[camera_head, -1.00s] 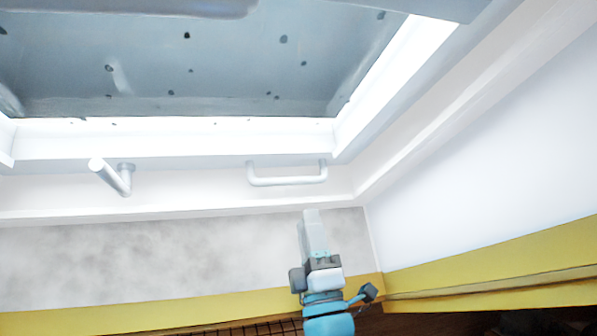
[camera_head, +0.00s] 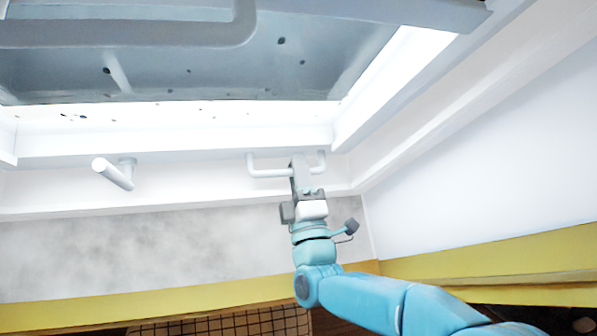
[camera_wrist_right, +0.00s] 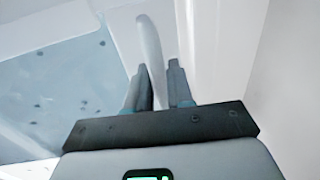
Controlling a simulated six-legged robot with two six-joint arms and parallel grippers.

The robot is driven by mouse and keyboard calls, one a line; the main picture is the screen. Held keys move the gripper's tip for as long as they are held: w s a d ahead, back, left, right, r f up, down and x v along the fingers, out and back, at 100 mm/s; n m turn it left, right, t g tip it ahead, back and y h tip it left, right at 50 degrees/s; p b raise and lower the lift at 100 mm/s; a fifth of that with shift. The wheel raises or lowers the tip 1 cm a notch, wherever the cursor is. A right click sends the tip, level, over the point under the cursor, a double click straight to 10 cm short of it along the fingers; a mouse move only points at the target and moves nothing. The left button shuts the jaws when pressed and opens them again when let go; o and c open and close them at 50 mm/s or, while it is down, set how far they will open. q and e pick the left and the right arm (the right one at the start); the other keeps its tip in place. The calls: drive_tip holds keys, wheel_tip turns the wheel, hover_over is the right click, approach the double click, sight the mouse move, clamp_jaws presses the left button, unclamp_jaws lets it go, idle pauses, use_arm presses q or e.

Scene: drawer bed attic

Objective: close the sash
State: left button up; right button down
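The window sash shows as a grey rail (camera_head: 400,10) at the top of the head view, with a grey curved handle bar (camera_head: 244,22) on it. It hangs across the upper part of a white window frame (camera_head: 180,140), so the window stands open. My right gripper (camera_head: 299,163) is at a white U-shaped grab bar (camera_head: 268,172) on the frame's lower edge. In the right wrist view the bar (camera_wrist_right: 148,40) runs down between the two fingers (camera_wrist_right: 157,75), which look closed on it. My left gripper is not in view.
A second white bar (camera_head: 113,173) sticks out from the frame to the left. A blue-grey speckled surface (camera_head: 200,78) fills the opening. A white side wall (camera_head: 480,170) and yellow trim (camera_head: 490,253) lie to the right. A dark grid (camera_head: 240,323) shows at the bottom.

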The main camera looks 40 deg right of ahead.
drive_tip(key=s+a+f+g+b, duration=0.1)
drive_tip(key=s+a+f+b, duration=0.1)
drive_tip(key=f+b, duration=0.4)
drive_tip(key=shift+s+y+b, duration=0.3)
drive_tip(key=shift+s, duration=0.45)
drive_tip(key=c, duration=1.4)
unclamp_jaws()
drive_tip(key=shift+f, duration=0.15)
drive_tip(key=shift+c, duration=0.2)
drive_tip(key=shift+o, duration=1.4)
drive_tip(key=shift+s, duration=0.1)
